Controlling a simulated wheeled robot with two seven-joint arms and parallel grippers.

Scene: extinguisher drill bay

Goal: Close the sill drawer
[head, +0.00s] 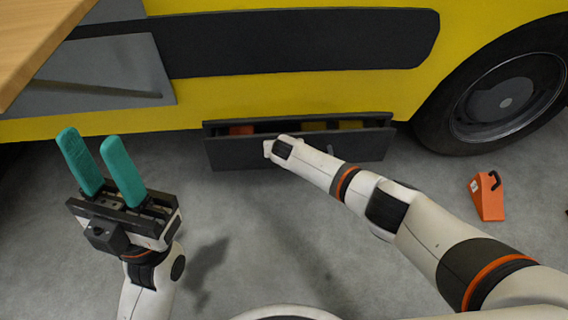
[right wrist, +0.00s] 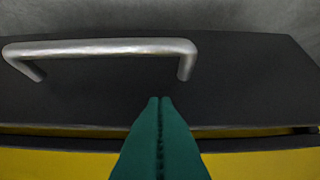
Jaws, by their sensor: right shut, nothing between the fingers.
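The sill drawer (head: 220,153) is a dark grey box low in the yellow vehicle's side. It stands partly open, with orange and yellow things showing inside. Its front panel (right wrist: 80,97) fills much of the right wrist view, with a silver bar handle (right wrist: 100,48) on it. My right gripper (right wrist: 160,101) is shut and empty, its teal fingertips over the panel beside the handle; I cannot tell if they touch it. In the head view my right wrist hides its fingers and part of the drawer. My left gripper (head: 90,140) is open and empty, left of the drawer.
The yellow vehicle (head: 300,95) spans the back, with a black wheel (head: 495,103) at the right. An orange wheel chock (head: 487,197) stands on the grey floor right of my right arm. A wooden top (head: 35,35) juts in at the upper left.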

